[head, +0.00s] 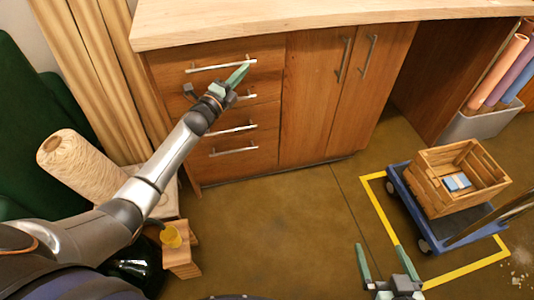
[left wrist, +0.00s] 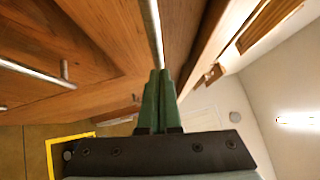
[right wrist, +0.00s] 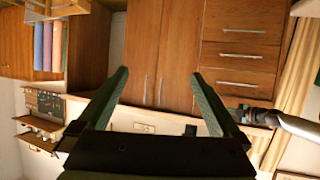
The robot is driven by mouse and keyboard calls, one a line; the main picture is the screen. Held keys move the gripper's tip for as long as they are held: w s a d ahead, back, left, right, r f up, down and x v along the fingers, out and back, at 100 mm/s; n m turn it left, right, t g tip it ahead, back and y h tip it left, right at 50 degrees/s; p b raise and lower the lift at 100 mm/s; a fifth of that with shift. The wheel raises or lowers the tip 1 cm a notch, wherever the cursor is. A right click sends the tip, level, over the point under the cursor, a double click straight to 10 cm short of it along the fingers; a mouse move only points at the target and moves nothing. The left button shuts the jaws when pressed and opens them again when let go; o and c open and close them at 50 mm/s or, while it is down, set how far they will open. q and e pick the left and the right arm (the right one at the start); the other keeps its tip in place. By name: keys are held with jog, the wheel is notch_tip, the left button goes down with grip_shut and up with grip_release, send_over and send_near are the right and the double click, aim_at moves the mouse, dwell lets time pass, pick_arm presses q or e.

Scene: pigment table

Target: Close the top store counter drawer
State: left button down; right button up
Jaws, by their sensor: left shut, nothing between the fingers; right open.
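The store counter (head: 300,100) has a stack of wooden drawers on its left side. The top drawer (head: 170,72) has a horizontal metal handle (head: 215,68) and looks nearly flush with the front; I cannot tell whether a small gap is left. My left gripper (head: 238,75) is shut and empty, its fingertips at the right part of that handle. In the left wrist view the handle bar (left wrist: 154,25) runs down to the shut fingertips (left wrist: 157,76); contact is unclear. My right gripper (head: 382,250) is open and empty above the floor, well away from the drawers.
Cabinet doors (head: 325,95) stand right of the drawers. A blue cart (head: 420,205) with a wooden crate (head: 435,190) is on the floor at right, within yellow tape. A large thread spool (head: 80,165) and wooden block (head: 181,262) are at left. The floor before the drawers is clear.

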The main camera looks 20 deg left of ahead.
pick_arm(q)
jog(key=shift+w+a+r, duration=0.25)
jog(key=shift+w+a, duration=0.45)
jog(key=shift+w, duration=0.15)
pick_arm(e)
jog(key=w+r, duration=0.1)
jog(key=r+t, duration=0.1)
jog(key=r, duration=0.1)
jog(key=w+r+t, duration=0.1)
jog(key=shift+w+a+r+n+y, duration=0.25)
jog(key=shift+w+a+n+y, duration=0.05)
jog(key=shift+w+a, duration=0.05)
